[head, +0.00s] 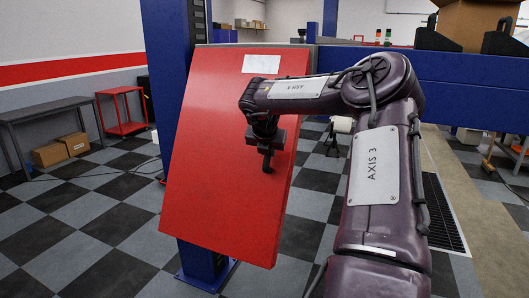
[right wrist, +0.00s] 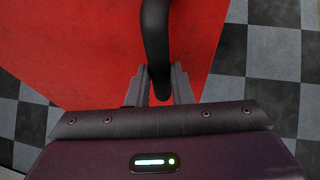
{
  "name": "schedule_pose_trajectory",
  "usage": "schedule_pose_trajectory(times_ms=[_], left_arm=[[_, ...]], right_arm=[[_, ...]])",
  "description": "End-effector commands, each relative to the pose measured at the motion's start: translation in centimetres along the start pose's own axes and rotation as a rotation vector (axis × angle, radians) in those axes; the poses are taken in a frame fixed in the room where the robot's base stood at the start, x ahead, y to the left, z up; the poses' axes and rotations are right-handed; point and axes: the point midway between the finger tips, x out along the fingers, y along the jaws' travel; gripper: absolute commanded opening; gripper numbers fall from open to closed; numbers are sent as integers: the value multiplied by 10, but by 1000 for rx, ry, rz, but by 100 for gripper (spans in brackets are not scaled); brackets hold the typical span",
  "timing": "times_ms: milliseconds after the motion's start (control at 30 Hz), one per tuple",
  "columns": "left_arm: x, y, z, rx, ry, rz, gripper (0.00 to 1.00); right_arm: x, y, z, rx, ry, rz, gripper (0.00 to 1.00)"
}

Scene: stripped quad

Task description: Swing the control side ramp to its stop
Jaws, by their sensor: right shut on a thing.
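The control side ramp is a large red panel (head: 215,150) in the head view. It hangs tilted, with its top edge by the blue post and crossbeam and its lower edge out over the floor. A pale label (head: 261,64) is near its top. The red face fills the upper left of the right wrist view (right wrist: 70,50). My right gripper (head: 267,150) is at the panel's right half, shut on a black curved handle (right wrist: 155,30). The handle runs up between the two fingers in the wrist view. My left gripper is not in view.
A blue post (head: 172,60) stands behind the ramp, and a blue crossbeam (head: 460,85) runs to the right. A grey table (head: 45,108) and red cart (head: 122,108) are at the left. Checkered floor (head: 90,225) is clear left of the ramp.

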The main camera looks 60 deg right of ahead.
Motion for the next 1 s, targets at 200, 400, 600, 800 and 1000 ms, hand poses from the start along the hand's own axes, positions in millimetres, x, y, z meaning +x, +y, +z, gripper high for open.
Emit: schedule_pose_trajectory(times_ms=[200, 400, 600, 800, 1000], left_arm=[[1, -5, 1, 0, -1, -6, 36], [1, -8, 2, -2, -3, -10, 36], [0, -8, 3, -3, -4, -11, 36], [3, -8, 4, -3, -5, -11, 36], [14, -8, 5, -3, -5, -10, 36]], right_arm=[[6, -4, -9, -6, 19, -13, 0], [5, -4, -7, -5, 16, -12, 35], [3, -2, -4, -2, 8, -7, 41], [-4, -1, -2, -1, 3, -2, 41], [-34, -1, -3, -1, 3, -1, 41]])
